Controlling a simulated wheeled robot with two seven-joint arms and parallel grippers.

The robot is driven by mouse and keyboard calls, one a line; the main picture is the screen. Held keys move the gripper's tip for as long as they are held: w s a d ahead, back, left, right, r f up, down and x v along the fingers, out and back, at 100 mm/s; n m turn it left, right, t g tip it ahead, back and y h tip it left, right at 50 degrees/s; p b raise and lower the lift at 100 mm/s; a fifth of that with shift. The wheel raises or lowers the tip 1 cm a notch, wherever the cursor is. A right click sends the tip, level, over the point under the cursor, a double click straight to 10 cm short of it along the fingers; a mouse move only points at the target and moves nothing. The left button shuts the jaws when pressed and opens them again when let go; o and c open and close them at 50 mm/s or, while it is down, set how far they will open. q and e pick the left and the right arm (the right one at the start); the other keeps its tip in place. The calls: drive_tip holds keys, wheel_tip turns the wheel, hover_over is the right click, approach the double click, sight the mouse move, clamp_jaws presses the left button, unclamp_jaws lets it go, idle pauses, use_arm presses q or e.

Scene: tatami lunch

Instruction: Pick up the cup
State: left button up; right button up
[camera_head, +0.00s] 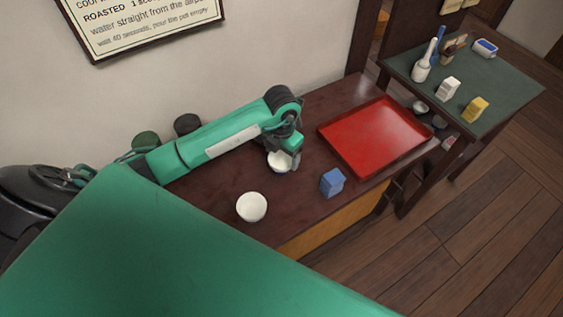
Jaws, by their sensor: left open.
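A small white cup (277,163) stands on the dark red-brown table, partly hidden by my left gripper. My left gripper (292,160) is open and pointed down at the cup's right side. One finger overlaps the cup in the picture; I cannot tell whether it touches. A second white round vessel, a cup or bowl (251,208), stands nearer the front edge, apart from the gripper. My right gripper is not in view.
A red tray (372,139) lies to the right on the table (215,193). A blue box (332,183) stands between the gripper and the front edge. Two dark round objects (187,124) are behind my left arm. A green-topped side table (500,85) holds small items.

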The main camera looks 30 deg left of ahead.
sight(281, 166)
use_arm(q)
wheel_tip(281, 166, down, 4)
drive_tip(key=shift+r, duration=0.2)
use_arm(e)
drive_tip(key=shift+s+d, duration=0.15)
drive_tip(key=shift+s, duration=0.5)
use_arm(q)
drive_tip(key=c, duration=0.8)
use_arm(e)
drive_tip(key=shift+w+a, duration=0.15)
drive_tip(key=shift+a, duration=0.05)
use_arm(q)
drive_tip(key=shift+r, duration=0.15)
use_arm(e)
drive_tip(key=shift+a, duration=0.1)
